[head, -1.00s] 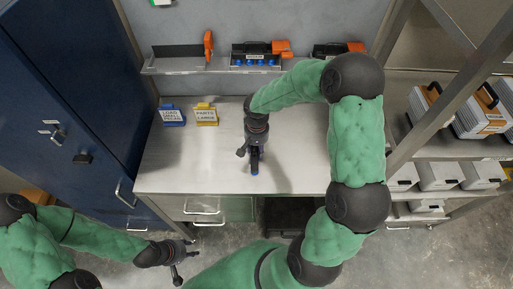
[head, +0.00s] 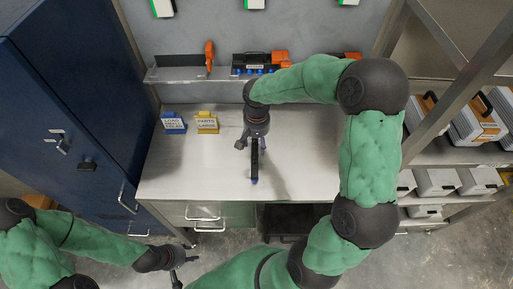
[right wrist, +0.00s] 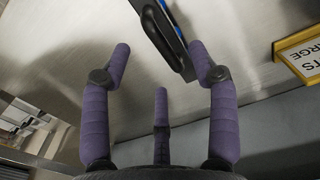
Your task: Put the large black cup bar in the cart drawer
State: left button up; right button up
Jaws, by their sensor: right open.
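The large black cup bar (head: 254,164) is a narrow black piece with a blue end, lying on the steel table top in the head view. The right wrist view shows the bar (right wrist: 165,32) with a blue edge, just past and between the fingertips. My right gripper (head: 254,143) is open at the bar's far end; its purple fingers (right wrist: 160,62) are spread and not closed on it. The cart drawer fronts with metal handles (head: 203,217) are under the table's left half. My left gripper (head: 183,268) is low in front of the drawers; its finger opening is unclear.
A blue sign (head: 173,126) and a yellow sign (head: 207,124) stand at the table's back left. A wall shelf (head: 180,73) holds black bars and orange tools. A blue cabinet (head: 75,110) is left; a rack with cases (head: 440,182) is right. The table's front left is clear.

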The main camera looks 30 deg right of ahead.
notch_tip(320, 180, up, 2)
jog(key=shift+r, duration=0.25)
jog(key=shift+o, duration=0.6)
jog(key=shift+r, duration=0.3)
jog(key=shift+w+d+f, duration=0.15)
jog(key=shift+d+f, duration=0.05)
jog(key=shift+f, duration=0.45)
jog(key=shift+w+d+f, duration=0.1)
jog(key=shift+d+f, duration=0.1)
jog(key=shift+f, duration=0.45)
notch_tip(320, 180, down, 5)
jog(key=shift+r+b, duration=0.2)
jog(key=shift+b, duration=0.1)
jog(key=shift+w+a+f+b, duration=0.1)
jog(key=shift+f+b, duration=0.25)
jog(key=shift+f, duration=1.1)
jog(key=shift+w+a+f+b, duration=0.1)
jog(key=shift+f+b, duration=0.2)
jog(key=shift+f, duration=1.1)
grip_shut()
